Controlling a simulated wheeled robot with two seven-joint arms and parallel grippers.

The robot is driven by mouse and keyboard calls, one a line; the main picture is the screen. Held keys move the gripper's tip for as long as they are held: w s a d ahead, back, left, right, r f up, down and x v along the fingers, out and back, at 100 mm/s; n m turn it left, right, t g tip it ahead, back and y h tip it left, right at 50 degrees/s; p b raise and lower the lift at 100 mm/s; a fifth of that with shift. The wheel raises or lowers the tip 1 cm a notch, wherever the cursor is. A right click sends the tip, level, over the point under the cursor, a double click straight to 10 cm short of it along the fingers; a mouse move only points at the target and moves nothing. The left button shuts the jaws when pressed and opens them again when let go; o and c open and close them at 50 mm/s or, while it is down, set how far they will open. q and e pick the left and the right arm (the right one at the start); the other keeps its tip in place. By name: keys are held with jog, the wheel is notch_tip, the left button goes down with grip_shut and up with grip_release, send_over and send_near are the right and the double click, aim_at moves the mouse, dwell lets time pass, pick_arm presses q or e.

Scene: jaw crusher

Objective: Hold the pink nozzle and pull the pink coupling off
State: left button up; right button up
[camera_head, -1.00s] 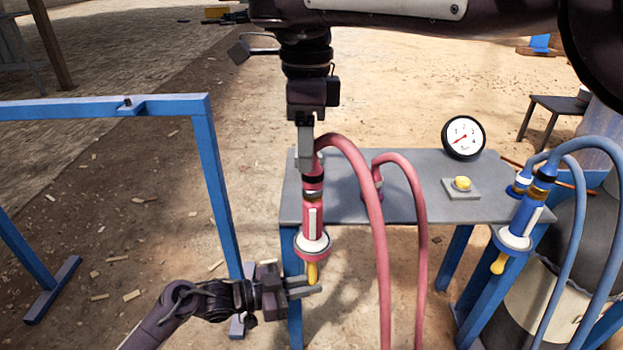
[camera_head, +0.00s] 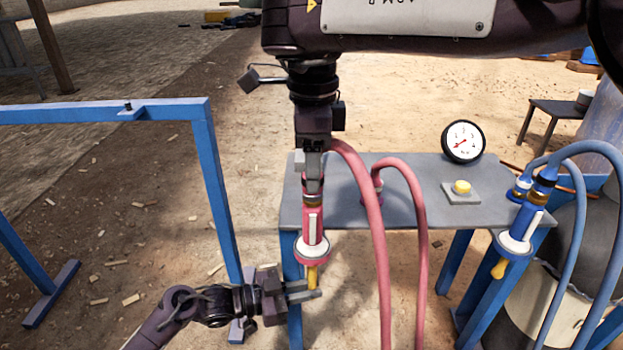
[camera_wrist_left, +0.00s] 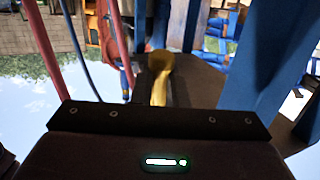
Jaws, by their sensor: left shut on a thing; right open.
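The pink nozzle (camera_head: 312,225) hangs upright at the left edge of the grey table, with a white and pink collar and a yellow lower end. My left gripper (camera_head: 308,291) is shut on the yellow lower end. In the left wrist view, a yellow part (camera_wrist_left: 158,75) shows just ahead of the wrist. The pink coupling (camera_head: 313,199) is at the top of the nozzle, where a pink hose (camera_head: 368,200) arrives. My right gripper (camera_head: 313,176) is open, pointing down at the coupling from above; its fingers partly hide it, and contact cannot be told.
A second pink hose (camera_head: 416,210) stands beside the first. A gauge (camera_head: 463,142) and yellow button (camera_head: 462,187) are on the grey table (camera_head: 420,205). A blue nozzle (camera_head: 522,225) with blue hoses is at the right. A blue frame (camera_head: 213,180) stands at the left.

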jog(key=shift+f, duration=1.7)
grip_shut()
jog(key=shift+r, duration=0.15)
pick_arm(q)
grip_shut()
pick_arm(e)
jog(key=shift+r, duration=2.85)
pick_arm(q)
jog(key=o, duration=0.8)
grip_release()
